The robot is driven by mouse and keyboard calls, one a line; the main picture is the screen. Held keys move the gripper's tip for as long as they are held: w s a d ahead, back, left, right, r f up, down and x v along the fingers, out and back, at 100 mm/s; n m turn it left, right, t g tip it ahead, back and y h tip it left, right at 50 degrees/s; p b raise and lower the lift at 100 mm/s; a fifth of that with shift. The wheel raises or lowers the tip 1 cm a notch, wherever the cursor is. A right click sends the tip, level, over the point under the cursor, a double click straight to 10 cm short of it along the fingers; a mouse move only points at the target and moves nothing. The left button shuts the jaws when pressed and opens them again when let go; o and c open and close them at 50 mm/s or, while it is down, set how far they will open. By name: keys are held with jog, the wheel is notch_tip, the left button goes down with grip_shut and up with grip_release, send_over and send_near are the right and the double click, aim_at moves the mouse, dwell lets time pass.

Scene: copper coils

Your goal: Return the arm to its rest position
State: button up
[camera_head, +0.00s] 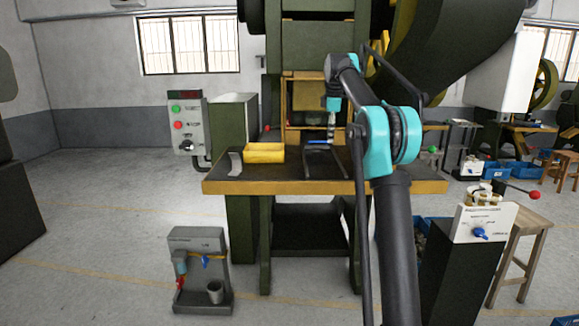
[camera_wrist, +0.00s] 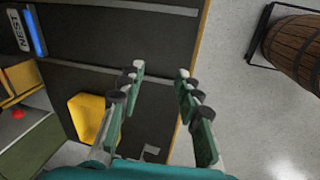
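My arm stretches forward over the dark bench top (camera_head: 290,186) of a green press machine. My gripper (camera_head: 330,136) hangs above the bench near its middle, partly hidden by its small size in the head view. In the wrist view, my gripper (camera_wrist: 158,77) has its two green fingers with dark pads spread apart, with nothing between them. A block labelled NEST (camera_wrist: 18,32) with a blue strip lies at the upper left of the wrist view. I cannot tell any copper coils.
A yellow bin (camera_head: 264,152) sits on the bench's left part; it also shows in the wrist view (camera_wrist: 86,122). A control box (camera_head: 188,128) stands left of the press. A grey stand (camera_head: 200,270) is on the floor. A white panel (camera_head: 484,222) and stool (camera_head: 518,240) are at right.

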jog(key=s+d+f+m, duration=0.1)
jog(key=s+f+m, duration=0.4)
jog(key=s+f, duration=0.7)
jog(key=s+d+f+m+t, duration=0.1)
jog(key=s+f+m, duration=0.5)
jog(key=s+f, duration=0.6)
jog(key=s+d+f+m+t, duration=0.1)
jog(key=s+f+m, duration=0.4)
jog(key=s+f, duration=0.7)
jog(key=s, duration=1.3)
jog(key=shift+m, duration=0.4)
jog(key=shift+c, duration=0.4)
